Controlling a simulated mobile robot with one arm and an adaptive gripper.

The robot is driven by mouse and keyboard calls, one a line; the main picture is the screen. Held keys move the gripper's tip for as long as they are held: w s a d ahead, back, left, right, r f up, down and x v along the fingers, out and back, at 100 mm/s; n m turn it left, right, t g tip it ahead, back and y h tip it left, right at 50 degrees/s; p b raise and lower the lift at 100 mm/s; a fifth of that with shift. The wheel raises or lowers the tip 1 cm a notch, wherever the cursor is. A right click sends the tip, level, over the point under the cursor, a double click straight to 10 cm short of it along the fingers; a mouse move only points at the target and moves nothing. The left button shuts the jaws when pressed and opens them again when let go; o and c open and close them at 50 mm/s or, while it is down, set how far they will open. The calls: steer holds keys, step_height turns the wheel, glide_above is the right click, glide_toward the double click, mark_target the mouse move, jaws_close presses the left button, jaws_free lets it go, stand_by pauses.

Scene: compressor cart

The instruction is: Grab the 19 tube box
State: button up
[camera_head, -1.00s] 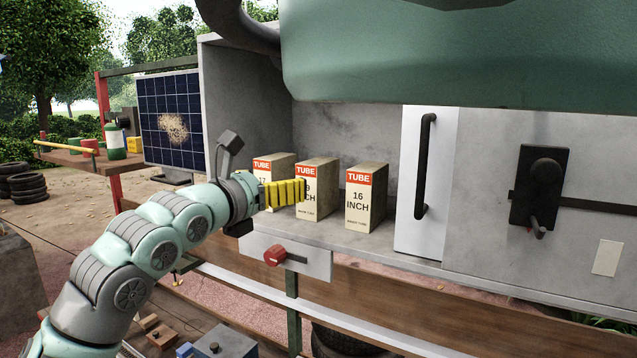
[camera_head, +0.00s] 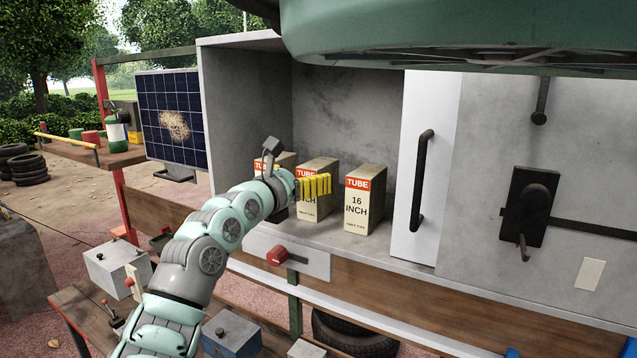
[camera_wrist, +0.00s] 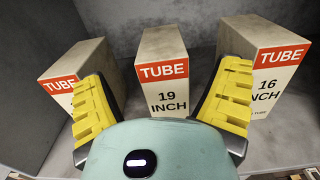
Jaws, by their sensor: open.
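Three tube boxes stand in a row on the grey shelf. The 19 inch box (camera_wrist: 163,72), beige with a red TUBE label, is the middle one and also shows in the head view (camera_head: 319,167), partly covered by my gripper. My gripper (camera_wrist: 168,102) is open, its yellow fingers spread to either side of the 19 inch box's front in the wrist view. I cannot tell whether they touch it. In the head view my gripper (camera_head: 315,187) is in front of that box. The 19 inch box's lower part is hidden behind my wrist.
The 16 inch box (camera_head: 364,199) stands to the right, close to the right finger in the wrist view. Another tube box (camera_wrist: 72,85) stands to the left, its number hidden. The shelf has a grey left wall (camera_head: 245,115) and a white handled panel (camera_head: 422,165) to the right.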

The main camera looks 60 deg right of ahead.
steer(key=shift+d+r+p, duration=0.15)
steer(key=shift+d+p, duration=1)
steer(key=shift+d, duration=0.9)
steer(key=c, duration=1.4)
steer(key=shift+o, duration=0.2)
step_height(320, 180, up, 10)
steer(key=b, duration=0.6)
steer(key=shift+b, duration=0.35)
